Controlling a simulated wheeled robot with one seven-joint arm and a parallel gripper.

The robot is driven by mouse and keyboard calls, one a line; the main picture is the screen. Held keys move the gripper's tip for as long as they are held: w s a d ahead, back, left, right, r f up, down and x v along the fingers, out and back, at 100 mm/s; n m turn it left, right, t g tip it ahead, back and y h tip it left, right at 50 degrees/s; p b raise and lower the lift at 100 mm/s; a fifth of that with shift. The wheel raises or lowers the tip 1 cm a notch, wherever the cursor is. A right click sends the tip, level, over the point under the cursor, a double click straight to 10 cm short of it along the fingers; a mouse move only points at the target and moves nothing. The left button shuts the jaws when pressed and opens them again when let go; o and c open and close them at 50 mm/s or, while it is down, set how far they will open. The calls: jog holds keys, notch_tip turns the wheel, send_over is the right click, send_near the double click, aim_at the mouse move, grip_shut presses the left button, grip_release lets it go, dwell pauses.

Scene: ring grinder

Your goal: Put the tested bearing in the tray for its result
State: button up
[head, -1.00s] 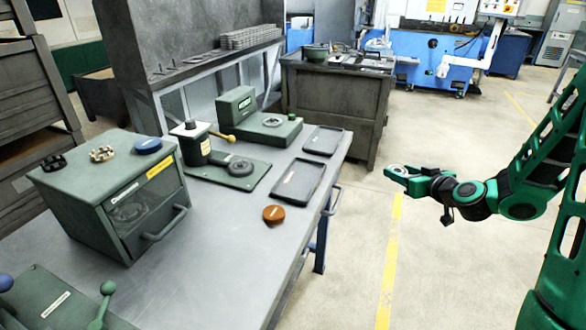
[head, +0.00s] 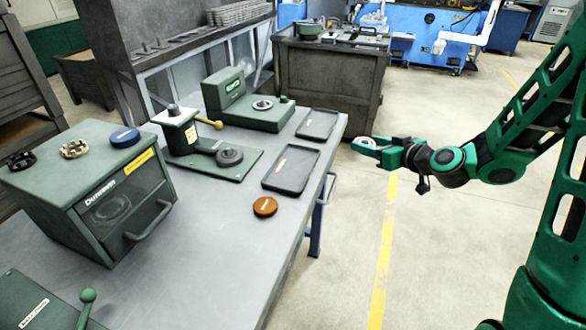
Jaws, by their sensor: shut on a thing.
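My gripper (head: 372,146) is held out over the floor to the right of the bench, clear of it. It is shut on a small pale metal ring, the bearing (head: 366,141), seen between the fingertips. Two dark shallow trays lie on the right side of the bench: a nearer one (head: 293,180) with a small label, and a farther one (head: 318,126). Both look empty. The labels are too small to read. My gripper is to the right of both trays.
A green tester (head: 230,91) with a ring on its base stands left of the far tray. A press (head: 178,130) with a yellow-knobbed lever stands nearer. An orange-brown disc (head: 265,206) lies near the bench's right edge. A green cabinet (head: 95,185) carries several small parts.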

jog(key=s+a+r+n+g+y, duration=0.35)
jog(key=s+a, duration=0.45)
jog(key=a, duration=0.4)
jog(key=s+a+r+n+g+y, duration=0.35)
jog(key=s+a, duration=0.35)
jog(key=a, duration=0.4)
jog(key=h, duration=0.1)
send_over(299, 169)
jog(key=shift+t, duration=0.4)
notch_tip(299, 169, down, 6)
jog(key=shift+s+r, duration=0.1)
jog(key=shift+f, duration=2.05)
jog(key=o, duration=1.4)
jog(key=shift+f, duration=0.1)
jog(key=shift+c, duration=0.2)
jog(key=v, duration=1.2)
